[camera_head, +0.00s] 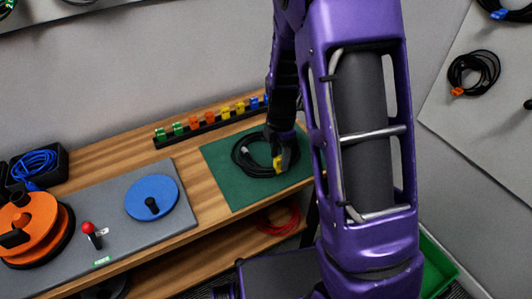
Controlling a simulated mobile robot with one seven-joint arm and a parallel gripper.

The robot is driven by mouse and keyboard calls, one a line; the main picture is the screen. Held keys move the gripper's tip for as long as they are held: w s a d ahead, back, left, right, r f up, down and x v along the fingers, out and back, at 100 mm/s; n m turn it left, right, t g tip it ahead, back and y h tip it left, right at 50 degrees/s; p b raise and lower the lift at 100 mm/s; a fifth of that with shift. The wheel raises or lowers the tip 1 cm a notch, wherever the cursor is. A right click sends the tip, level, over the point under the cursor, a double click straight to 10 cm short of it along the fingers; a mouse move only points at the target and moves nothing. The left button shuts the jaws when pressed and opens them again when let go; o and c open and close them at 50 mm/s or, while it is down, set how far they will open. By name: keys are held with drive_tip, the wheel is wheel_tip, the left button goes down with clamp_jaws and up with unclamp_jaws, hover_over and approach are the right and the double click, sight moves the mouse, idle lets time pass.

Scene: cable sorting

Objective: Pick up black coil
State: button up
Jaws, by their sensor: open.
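The black coil (242,158) lies flat on a green mat (226,188) on the wooden bench. A yellow tag or clip (277,163) sits at the coil's right side. My gripper (278,155) is at the right part of the coil, near the yellow piece, pointing down. It is open. My fingers and wrist hide part of the coil's right side. I cannot tell whether the fingers touch the cable.
A rack of coloured clips (208,124) runs behind the mat. A grey board (105,222) with a blue disc (151,198), a red-knobbed lever (88,228) and orange reels (32,225) lies left. A red cable (277,219) lies on the lower shelf.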

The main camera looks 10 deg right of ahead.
drive_tip(key=shift+f, duration=0.4)
drive_tip(key=shift+c, duration=0.3)
clamp_jaws()
idle(0.9)
